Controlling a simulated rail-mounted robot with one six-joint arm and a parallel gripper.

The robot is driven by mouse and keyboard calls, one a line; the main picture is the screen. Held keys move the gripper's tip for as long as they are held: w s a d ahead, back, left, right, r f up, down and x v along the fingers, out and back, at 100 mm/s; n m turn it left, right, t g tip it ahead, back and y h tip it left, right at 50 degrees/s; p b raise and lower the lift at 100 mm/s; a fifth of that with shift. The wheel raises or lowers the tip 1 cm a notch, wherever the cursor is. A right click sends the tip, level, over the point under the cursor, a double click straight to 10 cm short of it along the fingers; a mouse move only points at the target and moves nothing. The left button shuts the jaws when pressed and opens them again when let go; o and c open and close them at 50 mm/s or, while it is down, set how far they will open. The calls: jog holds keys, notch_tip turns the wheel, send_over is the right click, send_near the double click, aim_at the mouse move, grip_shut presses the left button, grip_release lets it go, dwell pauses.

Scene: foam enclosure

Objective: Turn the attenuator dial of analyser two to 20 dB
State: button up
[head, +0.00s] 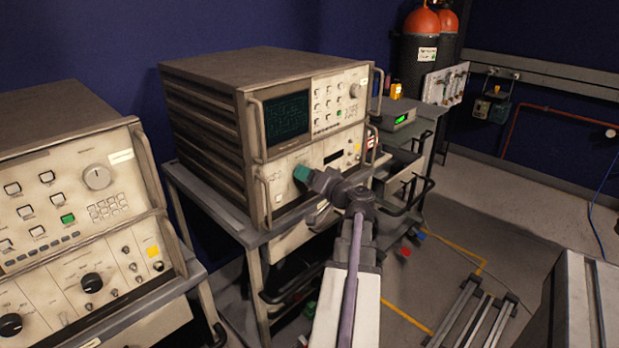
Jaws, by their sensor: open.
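An instrument with a dark green screen, likely an analyser, stands on a cart in the middle of the head view (287,118). Its labels are too small to read, so I cannot tell if it is analyser two. A pale round knob (357,91) sits at its upper right.
A second instrument (97,156) with a pale dial (97,177) and black knobs (91,283) stands at the left. The cart (215,203) has rails at its right. A small box with a green display (398,117) and gas cylinders (419,50) are behind.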

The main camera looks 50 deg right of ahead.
jog(key=shift+c, duration=0.2)
jog(key=c, duration=0.9)
jog(key=shift+m, duration=3.9)
jog(key=o, duration=0.9)
